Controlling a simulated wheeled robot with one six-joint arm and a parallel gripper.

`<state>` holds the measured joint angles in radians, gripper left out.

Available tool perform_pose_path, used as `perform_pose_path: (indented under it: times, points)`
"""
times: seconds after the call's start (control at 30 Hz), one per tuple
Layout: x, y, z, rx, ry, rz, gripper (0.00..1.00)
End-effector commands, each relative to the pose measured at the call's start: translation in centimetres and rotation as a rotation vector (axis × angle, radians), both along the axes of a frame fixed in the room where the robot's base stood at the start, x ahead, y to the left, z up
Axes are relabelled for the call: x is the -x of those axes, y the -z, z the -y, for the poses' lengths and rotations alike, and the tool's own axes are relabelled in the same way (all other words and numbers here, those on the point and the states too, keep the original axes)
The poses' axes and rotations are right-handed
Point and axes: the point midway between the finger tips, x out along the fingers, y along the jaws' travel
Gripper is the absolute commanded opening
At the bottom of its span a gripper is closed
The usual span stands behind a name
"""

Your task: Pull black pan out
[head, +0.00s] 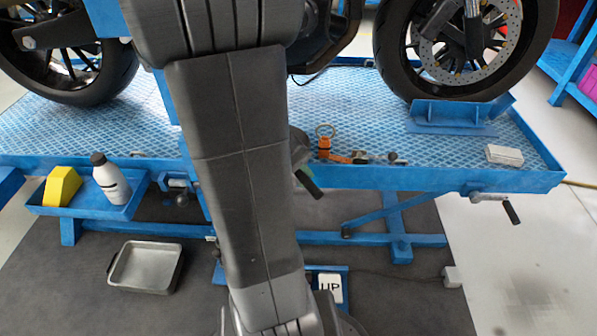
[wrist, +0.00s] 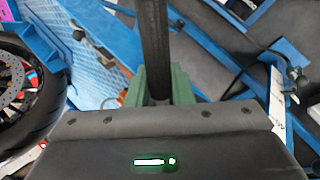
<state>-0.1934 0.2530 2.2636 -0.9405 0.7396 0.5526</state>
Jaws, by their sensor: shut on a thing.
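My gripper (wrist: 158,84) has green fingers, shut on a long dark bar (wrist: 154,40) that runs up out of the wrist view. In the head view my arm hides most of the gripper. A short black handle-like piece (head: 309,184) shows beside my arm at the lift's front edge; I cannot tell whether it is the held bar. A shallow pan (head: 146,266), silver inside with a dark outer side, lies on the dark floor mat at lower left, apart from my arm. I cannot tell whether it is the black pan.
A blue lift (head: 380,178) carries a motorcycle. Small tools (head: 340,155) and a white box (head: 504,155) lie near its front edge. A blue side tray (head: 80,209) holds a yellow block (head: 62,186) and a bottle (head: 110,180). A crank handle (head: 511,212) sticks out right.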

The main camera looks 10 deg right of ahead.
Motion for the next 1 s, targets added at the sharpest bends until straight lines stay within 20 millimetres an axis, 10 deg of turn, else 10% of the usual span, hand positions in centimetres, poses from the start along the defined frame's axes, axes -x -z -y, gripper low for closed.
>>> perform_pose_path:
  times: [1.0]
  points:
    - [4.4,-0.8,1.9,0.0,0.001,0.002,0.0]
